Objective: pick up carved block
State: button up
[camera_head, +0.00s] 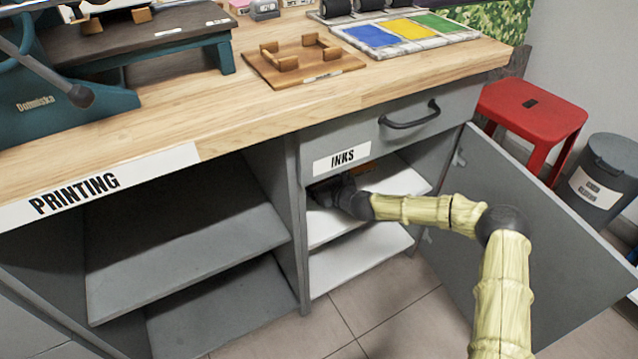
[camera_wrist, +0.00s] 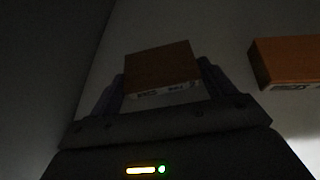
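In the wrist view a brown block (camera_wrist: 160,68) with a pale label strip on its near face is between the two dark fingers of my gripper (camera_wrist: 162,80). The fingers lie close along its left and right sides; whether they press on it is too dark to tell. A second orange-brown block (camera_wrist: 290,62), also labelled, lies apart to the right. I cannot make out carving on either. In the head view my gripper (camera_head: 330,190) reaches into the cabinet under the INKS label, over the upper white shelf. A bit of orange (camera_head: 362,169) shows behind it.
The drawer (camera_head: 405,118) is close above my arm. The open cabinet door (camera_head: 545,215) stands to the right of my arm. A grey divider (camera_head: 298,225) bounds the left side. The lower white shelf (camera_head: 355,262) looks empty. A red stool (camera_head: 535,110) and a bin stand beyond the door.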

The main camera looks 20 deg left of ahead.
jog(key=shift+w+d, duration=0.25)
jog(key=shift+d, duration=0.15)
jog(key=shift+r, duration=0.15)
jog(key=shift+w+d+r+p, duration=0.2)
jog(key=shift+r+p, duration=0.35)
jog(key=shift+p, duration=0.3)
notch_tip(320, 180, up, 6)
jog(key=p, duration=0.3)
jog(key=w+d+p, duration=0.1)
jog(key=w+d, duration=0.3)
jog(key=w, duration=0.1)
jog(key=w+d+p, duration=0.2)
jog(key=w+d, duration=0.2)
jog(key=w+d+p, duration=0.1)
jog(key=w+d, duration=0.3)
jog(key=w, duration=0.1)
jog(key=shift+w+d+f+p, duration=0.15)
jog(key=shift+w+d+p, duration=0.1)
jog(key=shift+w+p, duration=0.1)
